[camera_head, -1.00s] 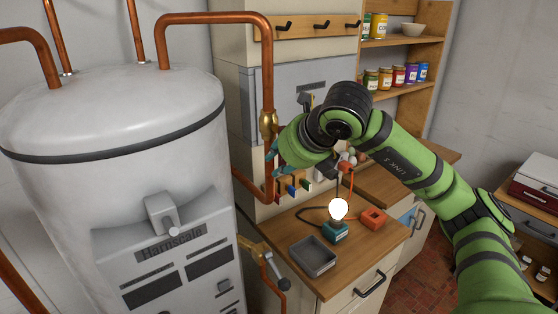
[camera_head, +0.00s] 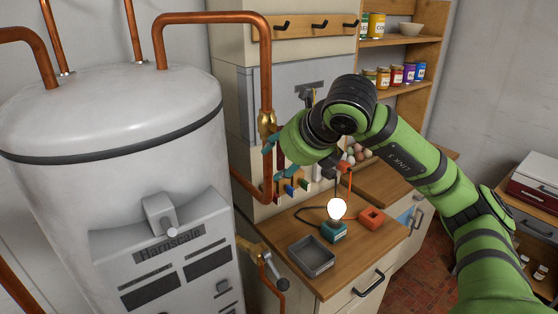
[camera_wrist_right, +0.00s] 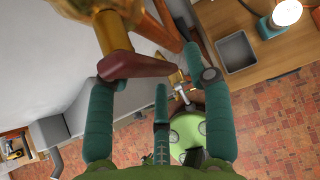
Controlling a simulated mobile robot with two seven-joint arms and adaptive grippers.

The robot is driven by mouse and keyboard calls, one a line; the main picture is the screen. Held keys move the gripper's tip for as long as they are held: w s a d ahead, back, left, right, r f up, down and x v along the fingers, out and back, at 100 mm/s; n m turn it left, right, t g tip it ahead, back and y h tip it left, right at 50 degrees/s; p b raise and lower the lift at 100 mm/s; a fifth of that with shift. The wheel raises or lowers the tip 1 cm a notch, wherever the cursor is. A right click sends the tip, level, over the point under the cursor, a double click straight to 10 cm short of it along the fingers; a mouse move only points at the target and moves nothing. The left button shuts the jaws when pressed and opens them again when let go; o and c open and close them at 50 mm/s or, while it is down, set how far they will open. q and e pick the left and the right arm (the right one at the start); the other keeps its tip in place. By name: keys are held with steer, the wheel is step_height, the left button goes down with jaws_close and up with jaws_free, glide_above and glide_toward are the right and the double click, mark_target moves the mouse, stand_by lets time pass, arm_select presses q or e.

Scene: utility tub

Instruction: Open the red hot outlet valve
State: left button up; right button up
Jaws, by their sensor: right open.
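The hot outlet valve (camera_head: 267,122) is a brass body on the vertical copper pipe right of the white tank. In the right wrist view, its dull red lever handle (camera_wrist_right: 140,66) extends from the brass stem to the right. My right gripper (camera_head: 272,155) is open just below the valve body; its arm hides part of this area. In the wrist view my right gripper (camera_wrist_right: 150,78) has its teal fingers on both sides of the lever. The left finger appears very close to the handle's stem end; contact cannot be told. My left gripper is not in view.
The white tank (camera_head: 110,110) stands left of the pipe. A lower brass valve (camera_head: 258,250) has a grey-ended handle. On the wooden counter are a grey tray (camera_head: 312,256), a lit bulb (camera_head: 337,210) on a teal base and an orange block (camera_head: 372,218). Key hooks hang behind the gripper.

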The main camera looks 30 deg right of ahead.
steer(key=v, duration=1)
steer(key=shift+s+r, duration=0.15)
steer(key=shift+s, duration=0.05)
